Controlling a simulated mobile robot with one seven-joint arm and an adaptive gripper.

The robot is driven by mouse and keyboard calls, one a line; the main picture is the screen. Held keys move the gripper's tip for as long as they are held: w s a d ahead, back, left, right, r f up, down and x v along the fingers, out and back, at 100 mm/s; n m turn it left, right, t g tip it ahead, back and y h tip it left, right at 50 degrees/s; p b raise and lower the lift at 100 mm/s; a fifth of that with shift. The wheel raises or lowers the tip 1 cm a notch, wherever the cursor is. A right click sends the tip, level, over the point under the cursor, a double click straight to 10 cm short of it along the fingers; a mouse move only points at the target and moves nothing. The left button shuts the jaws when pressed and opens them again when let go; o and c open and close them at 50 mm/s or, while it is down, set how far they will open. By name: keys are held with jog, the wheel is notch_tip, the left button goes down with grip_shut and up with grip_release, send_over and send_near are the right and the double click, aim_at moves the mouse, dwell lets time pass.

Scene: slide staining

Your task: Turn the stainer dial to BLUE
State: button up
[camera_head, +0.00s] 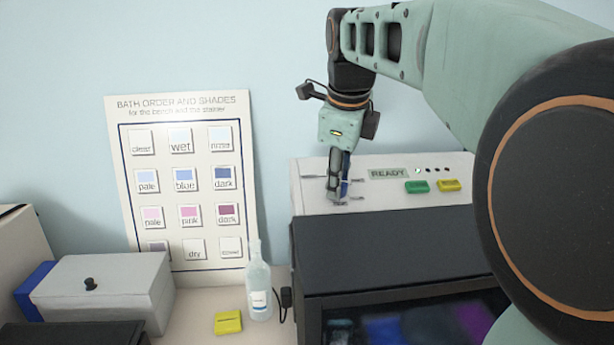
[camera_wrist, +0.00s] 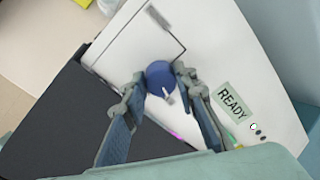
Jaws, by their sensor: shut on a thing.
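The stainer (camera_head: 310,185) is a white-topped machine with a dark front cover, at the right of the head view. Its dial (camera_wrist: 159,73) is a round blue knob with a small white pointer, which points down in the wrist view. My gripper (camera_wrist: 159,82) is shut on the dial, one finger on each side of it. In the head view my gripper (camera_head: 338,194) reaches down to the panel and mostly hides the dial. The markings around the dial are partly covered, and I cannot read which setting the pointer is at.
A READY display (camera_head: 388,174), a green button (camera_head: 416,187) and a yellow button (camera_head: 448,185) lie right of the dial. A shade chart (camera_head: 180,255) leans on the wall. A clear bottle (camera_head: 259,285), a yellow block (camera_head: 228,322) and a grey box (camera_head: 105,285) stand left.

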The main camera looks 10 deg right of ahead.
jog(key=shift+m, duration=1)
jog(key=o, duration=1.2)
jog(key=shift+c, duration=0.2)
jog(key=shift+r, duration=0.1)
jog(key=v, duration=1.2)
